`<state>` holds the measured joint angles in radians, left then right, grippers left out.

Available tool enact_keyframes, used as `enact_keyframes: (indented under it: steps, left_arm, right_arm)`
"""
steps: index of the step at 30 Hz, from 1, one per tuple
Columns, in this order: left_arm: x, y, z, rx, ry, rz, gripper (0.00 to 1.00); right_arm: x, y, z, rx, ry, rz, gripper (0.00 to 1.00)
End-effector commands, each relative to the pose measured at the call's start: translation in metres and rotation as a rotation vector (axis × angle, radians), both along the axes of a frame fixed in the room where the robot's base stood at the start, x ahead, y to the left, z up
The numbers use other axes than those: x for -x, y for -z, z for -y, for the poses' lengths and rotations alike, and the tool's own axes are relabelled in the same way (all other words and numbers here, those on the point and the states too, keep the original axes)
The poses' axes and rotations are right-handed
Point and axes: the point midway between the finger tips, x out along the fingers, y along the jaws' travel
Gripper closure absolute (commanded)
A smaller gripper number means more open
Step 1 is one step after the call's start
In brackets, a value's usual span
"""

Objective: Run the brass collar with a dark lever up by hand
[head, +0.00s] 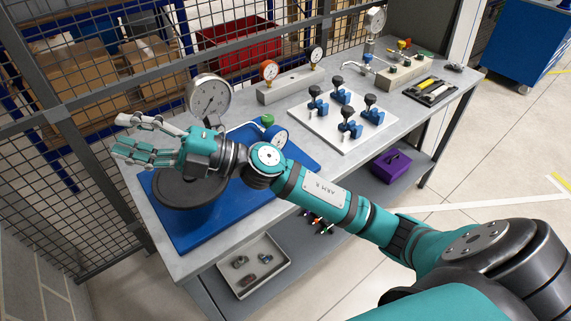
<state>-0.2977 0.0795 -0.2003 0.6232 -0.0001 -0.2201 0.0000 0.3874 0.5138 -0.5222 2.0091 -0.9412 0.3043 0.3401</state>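I cannot pick out a brass collar with a dark lever for sure. Small yellow, brass-toned and dark fittings (403,45) show on a block at the far right of the bench, too small to tell apart. My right gripper (128,137) is open and empty, its fingers spread and pointing left, over the bench's left end. It is beside a large gauge (209,97) and above a dark round plate (185,189) on a blue mat (193,236). My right arm hides part of the mat and of the fittings there. My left gripper is not in view.
A white board (343,138) with several blue and black valves stands mid-bench. Behind it, a grey block (290,84) carries two gauges. A black tray (430,91) lies at the right end. Wire mesh (70,190) closes the back and left. A grey tray (281,276) sits on the lower shelf.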

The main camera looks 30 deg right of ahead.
Motion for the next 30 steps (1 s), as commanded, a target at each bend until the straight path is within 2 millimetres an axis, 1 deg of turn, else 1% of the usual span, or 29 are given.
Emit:
enact_keyframes:
  steps: [1,2,3,5,6,7,8,9,11,12,13,14,15,18,21,24,26,29,30]
  left_arm:
    - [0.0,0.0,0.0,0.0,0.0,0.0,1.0]
    - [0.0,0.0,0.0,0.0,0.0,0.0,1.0]
    - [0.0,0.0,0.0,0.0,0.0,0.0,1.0]
    - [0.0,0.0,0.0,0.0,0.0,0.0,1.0]
    - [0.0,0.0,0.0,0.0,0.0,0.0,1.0]
    - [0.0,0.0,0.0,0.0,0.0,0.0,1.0]
    - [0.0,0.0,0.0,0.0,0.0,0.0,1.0]
    - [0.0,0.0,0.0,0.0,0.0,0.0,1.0]
    - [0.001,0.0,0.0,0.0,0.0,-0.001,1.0]
    - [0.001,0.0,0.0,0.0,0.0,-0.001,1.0]
    - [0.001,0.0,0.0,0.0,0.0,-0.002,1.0]
    - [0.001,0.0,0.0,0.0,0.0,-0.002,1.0]
    - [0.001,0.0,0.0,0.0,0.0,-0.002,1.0]
    - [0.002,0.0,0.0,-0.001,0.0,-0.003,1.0]
    - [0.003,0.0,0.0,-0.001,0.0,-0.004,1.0]
    - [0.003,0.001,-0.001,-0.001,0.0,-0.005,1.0]
    - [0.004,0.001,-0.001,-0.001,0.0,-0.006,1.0]
    - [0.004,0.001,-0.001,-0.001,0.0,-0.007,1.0]
    - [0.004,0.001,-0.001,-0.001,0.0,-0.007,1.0]
  right_arm:
    - [0.005,0.005,-0.012,0.146,-0.087,0.083,0.63]
    - [0.008,0.012,-0.017,0.235,-0.138,0.122,0.63]
    - [0.012,0.024,-0.02,0.361,-0.204,0.163,0.63]
    - [0.012,0.047,-0.016,0.558,-0.288,0.203,0.63]
    - [0.01,0.063,-0.006,0.697,-0.336,0.214,0.63]
    - [0.007,0.074,0.004,0.801,-0.366,0.216,0.63]
    - [0.003,0.085,0.018,0.907,-0.392,0.207,0.63]
    - [-0.003,0.098,0.041,1.049,-0.42,0.185,0.63]
    - [-0.013,0.111,0.081,1.251,-0.444,0.128,0.63]
    - [-0.019,0.116,0.11,1.374,-0.451,0.077,0.63]
    - [-0.023,0.117,0.132,1.461,-0.452,0.033,0.63]
    - [-0.026,0.117,0.155,1.539,-0.45,-0.015,0.63]
    - [-0.028,0.114,0.183,1.633,-0.442,-0.08,0.63]
    - [-0.028,0.102,0.24,1.804,-0.416,-0.234,0.63]
    - [-0.024,0.09,0.277,1.901,-0.393,-0.353,0.63]
    - [-0.021,0.085,0.294,1.943,-0.383,-0.412,0.63]
    - [-0.02,0.088,0.297,1.952,-0.382,-0.426,0.63]
    - [-0.019,0.1,0.297,1.953,-0.386,-0.429,0.63]
    - [-0.019,0.107,0.297,1.952,-0.387,-0.429,0.63]
